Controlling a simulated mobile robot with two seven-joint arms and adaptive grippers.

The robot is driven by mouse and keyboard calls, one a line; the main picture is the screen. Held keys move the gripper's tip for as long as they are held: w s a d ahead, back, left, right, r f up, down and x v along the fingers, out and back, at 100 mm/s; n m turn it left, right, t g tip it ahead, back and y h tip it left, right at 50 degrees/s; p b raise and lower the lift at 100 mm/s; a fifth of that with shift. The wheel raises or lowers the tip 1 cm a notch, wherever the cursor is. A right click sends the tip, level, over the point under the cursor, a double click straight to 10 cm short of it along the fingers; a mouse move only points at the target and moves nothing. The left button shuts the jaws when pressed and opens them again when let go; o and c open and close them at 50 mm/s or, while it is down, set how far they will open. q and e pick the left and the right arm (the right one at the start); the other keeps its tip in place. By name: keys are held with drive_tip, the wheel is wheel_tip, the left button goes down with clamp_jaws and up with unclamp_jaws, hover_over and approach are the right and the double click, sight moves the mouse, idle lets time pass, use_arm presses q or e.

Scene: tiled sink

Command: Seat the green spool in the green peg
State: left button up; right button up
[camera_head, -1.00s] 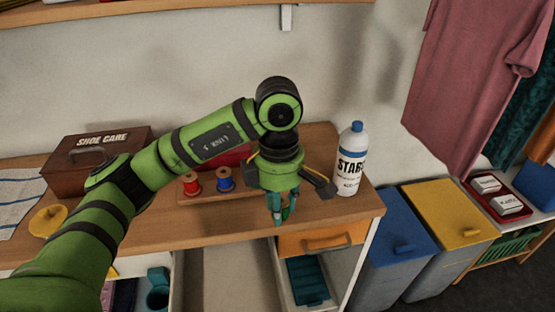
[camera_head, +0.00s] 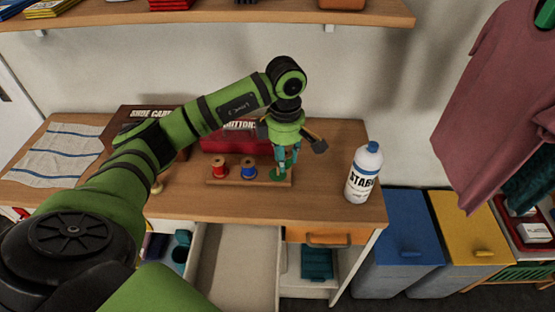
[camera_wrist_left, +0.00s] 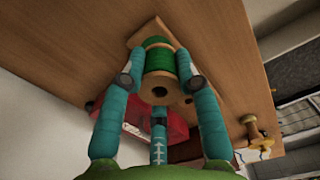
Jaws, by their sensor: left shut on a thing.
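My left gripper (camera_head: 283,170) points down over the right end of the wooden peg board (camera_head: 230,183). Its teal fingers are shut on the green spool (camera_wrist_left: 160,62), which has wooden ends and green thread, in the left wrist view. A green round patch (camera_head: 278,176) shows at the fingertips in the head view; I cannot tell whether it is the spool or the green peg's base. The peg itself is hidden, and I cannot tell whether the spool is around it. A red spool (camera_head: 219,167) and a blue spool (camera_head: 248,168) stand upright on the board. My right gripper is not in view.
A red button box (camera_head: 225,142) stands behind the board. A white starch bottle (camera_head: 363,175) stands to the right. A brown shoe care box (camera_head: 125,120) and striped cloth (camera_head: 60,150) are at left. Open drawers lie below the front edge. The counter between board and bottle is clear.

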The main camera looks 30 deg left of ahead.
use_arm(q)
drive_tip(key=a+f, duration=0.1)
drive_tip(key=a, duration=0.1)
drive_tip(key=shift+w+a+f+p, duration=0.3)
drive_tip(key=shift+w+f, duration=0.05)
drive_tip(key=shift+w, duration=0.05)
wheel_tip(320, 180, down, 3)
drive_tip(key=shift+f+p, duration=0.1)
drive_tip(key=shift+p, duration=0.75)
drive_tip(key=shift+f, duration=0.45)
drive_tip(key=shift+f, duration=0.1)
drive_tip(key=o, duration=0.5)
drive_tip(key=shift+f+b, duration=0.1)
drive_tip(key=shift+b, duration=0.2)
drive_tip(key=o, duration=0.4)
drive_tip(key=shift+o, duration=0.2)
